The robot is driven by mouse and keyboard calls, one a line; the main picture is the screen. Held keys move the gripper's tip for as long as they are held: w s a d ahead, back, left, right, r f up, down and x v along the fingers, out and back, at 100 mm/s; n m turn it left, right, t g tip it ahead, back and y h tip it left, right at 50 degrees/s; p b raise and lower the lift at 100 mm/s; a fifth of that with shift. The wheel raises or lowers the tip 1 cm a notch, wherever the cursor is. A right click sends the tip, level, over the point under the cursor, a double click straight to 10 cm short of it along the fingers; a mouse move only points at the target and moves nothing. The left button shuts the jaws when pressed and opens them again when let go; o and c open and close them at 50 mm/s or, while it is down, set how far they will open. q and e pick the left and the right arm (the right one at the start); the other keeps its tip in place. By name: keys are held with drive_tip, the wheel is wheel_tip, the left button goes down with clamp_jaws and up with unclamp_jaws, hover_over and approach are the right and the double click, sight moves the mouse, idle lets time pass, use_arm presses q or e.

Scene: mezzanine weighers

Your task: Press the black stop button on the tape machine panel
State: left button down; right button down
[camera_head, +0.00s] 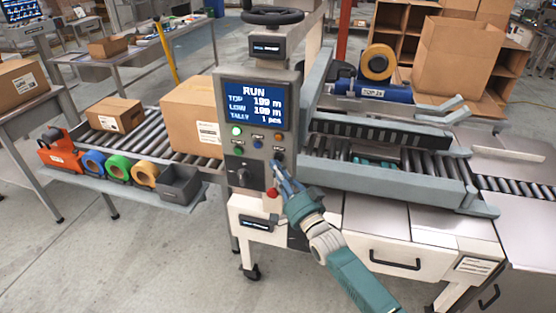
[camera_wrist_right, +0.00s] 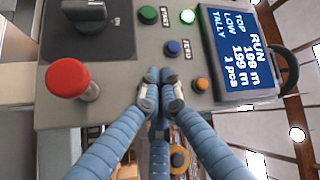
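The tape machine panel (camera_head: 226,170) is a grey upright box with a blue screen (camera_head: 255,107) reading RUN. It carries a lit green lamp, an orange button (camera_wrist_right: 201,85), a blue button (camera_wrist_right: 172,47) and a green start button (camera_wrist_right: 147,15). The black stop button (camera_head: 278,154) shows as a small dark spot at the panel's right side; in the right wrist view my fingertips cover that place. My right gripper (camera_head: 279,168) has its fingers together, empty, with the tips at or just in front of the panel there (camera_wrist_right: 160,76). Contact cannot be told. My left gripper is out of view.
A red mushroom button (camera_wrist_right: 68,78) and a black rotary knob (camera_wrist_right: 85,12) sit low on the panel. Cartons (camera_head: 115,113) stand on the roller conveyor at left. Machine side rails (camera_head: 385,182) lie right of the panel.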

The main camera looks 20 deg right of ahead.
drive_tip(key=shift+w+d+b, duration=0.3)
drive_tip(key=shift+w+b, duration=0.05)
drive_tip(key=shift+w, duration=0.15)
idle(0.8)
drive_tip(key=shift+s, duration=0.1)
drive_tip(key=shift+s+a+p, duration=0.45)
drive_tip(key=shift+s+p, duration=0.1)
drive_tip(key=shift+s, duration=0.05)
drive_tip(key=shift+s+a+p, duration=0.35)
drive_tip(key=shift+s+p, duration=0.05)
drive_tip(key=shift+p, duration=0.1)
drive_tip(key=s+a+p, duration=0.1)
drive_tip(key=s+a, duration=0.1)
drive_tip(key=s, duration=0.1)
drive_tip(key=shift+s+p, duration=0.15)
drive_tip(key=shift+p, duration=0.25)
